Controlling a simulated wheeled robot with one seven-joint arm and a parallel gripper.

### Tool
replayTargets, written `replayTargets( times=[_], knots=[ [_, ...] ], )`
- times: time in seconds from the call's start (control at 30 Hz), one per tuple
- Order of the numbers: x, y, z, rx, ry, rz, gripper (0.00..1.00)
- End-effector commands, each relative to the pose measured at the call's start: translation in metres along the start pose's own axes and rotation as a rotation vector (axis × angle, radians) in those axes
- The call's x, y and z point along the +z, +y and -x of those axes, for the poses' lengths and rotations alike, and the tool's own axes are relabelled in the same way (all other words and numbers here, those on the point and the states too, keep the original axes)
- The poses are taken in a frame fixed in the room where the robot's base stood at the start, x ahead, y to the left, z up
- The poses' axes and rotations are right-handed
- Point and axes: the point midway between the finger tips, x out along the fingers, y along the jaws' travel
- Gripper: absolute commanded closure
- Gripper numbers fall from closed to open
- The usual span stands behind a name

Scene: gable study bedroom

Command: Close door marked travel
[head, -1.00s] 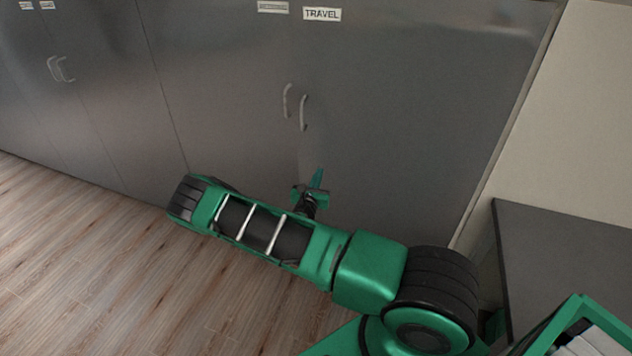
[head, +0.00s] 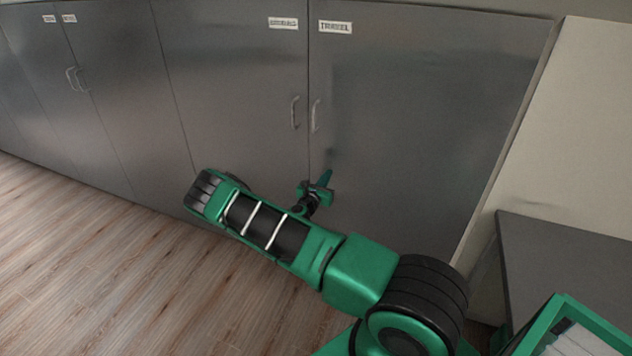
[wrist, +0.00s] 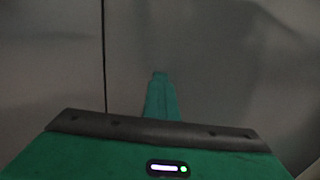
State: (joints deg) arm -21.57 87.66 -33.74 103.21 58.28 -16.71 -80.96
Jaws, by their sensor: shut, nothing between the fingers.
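The door marked travel (head: 430,110) is a grey cabinet door with a white label (head: 335,27) at its top left and a pale handle (head: 316,116) near its left edge. It looks flush with the neighbouring door (head: 235,90), with a thin dark seam between them. My gripper (head: 325,178) is at the lower left part of the travel door, just right of the seam and below the handle. In the wrist view my gripper (wrist: 160,85) is shut and empty, with the door face close ahead. I cannot tell whether the fingertips touch it.
More grey cabinet doors (head: 100,110) stand to the left, shut. A dark grey desk or box (head: 570,260) stands at the right beside a pale wall (head: 580,120). The wooden floor (head: 130,270) at left is clear.

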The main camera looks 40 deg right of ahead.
Motion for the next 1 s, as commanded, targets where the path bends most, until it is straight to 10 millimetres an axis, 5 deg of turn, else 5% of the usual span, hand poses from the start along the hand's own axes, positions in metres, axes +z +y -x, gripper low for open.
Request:
replayTargets(
  times=[0.1, 0.53, 1.0],
  knots=[
    [0.006, 0.000, -0.017, 0.004, -0.010, -0.010, 1.00],
    [-0.003, 0.001, -0.015, -0.004, -0.003, -0.003, 1.00],
    [0.003, 0.000, 0.083, 0.005, 0.003, -0.006, 1.00]
  ],
)
